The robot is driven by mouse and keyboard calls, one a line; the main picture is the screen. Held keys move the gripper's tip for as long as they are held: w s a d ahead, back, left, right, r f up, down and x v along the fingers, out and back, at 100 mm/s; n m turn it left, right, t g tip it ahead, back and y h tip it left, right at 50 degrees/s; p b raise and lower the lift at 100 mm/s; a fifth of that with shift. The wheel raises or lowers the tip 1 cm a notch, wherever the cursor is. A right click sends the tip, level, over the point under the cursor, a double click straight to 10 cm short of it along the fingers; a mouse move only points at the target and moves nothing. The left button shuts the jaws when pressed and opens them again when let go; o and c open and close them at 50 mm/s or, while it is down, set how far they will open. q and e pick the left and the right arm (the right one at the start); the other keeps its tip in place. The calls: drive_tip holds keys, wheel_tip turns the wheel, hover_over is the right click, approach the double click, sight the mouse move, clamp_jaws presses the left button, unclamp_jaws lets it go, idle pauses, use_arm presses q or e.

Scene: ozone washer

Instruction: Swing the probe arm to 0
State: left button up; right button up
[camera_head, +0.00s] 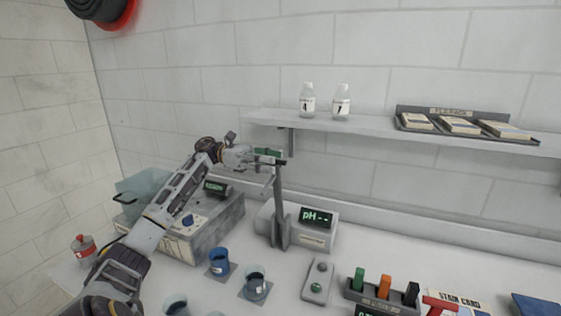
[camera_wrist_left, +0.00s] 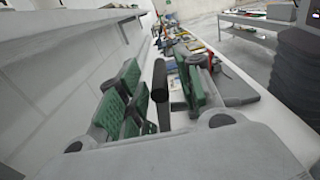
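A grey upright post (camera_head: 278,205) stands beside the pH meter (camera_head: 317,216), whose screen reads "pH --". A dark piece at the post's top reaches toward my left gripper (camera_head: 268,156). In the left wrist view a dark rounded bar (camera_wrist_left: 160,80) stands between the green pads of my left gripper (camera_wrist_left: 162,95). The fingers are apart, with gaps showing beside the bar, so the gripper looks open around it. The angle marks of the probe arm cannot be read. My right gripper is not in view.
A wall shelf (camera_head: 370,132) with two white bottles (camera_head: 341,102) is close behind the gripper. A grey box unit (camera_head: 215,235) stands left of the post. Blue cups (camera_head: 219,262) and a coloured-handle rack (camera_head: 383,291) stand in front.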

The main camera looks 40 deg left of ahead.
sight(280, 163)
use_arm(q)
drive_tip(key=shift+p+x, duration=0.3)
drive_tip(key=shift+x, duration=1.4)
clamp_jaws()
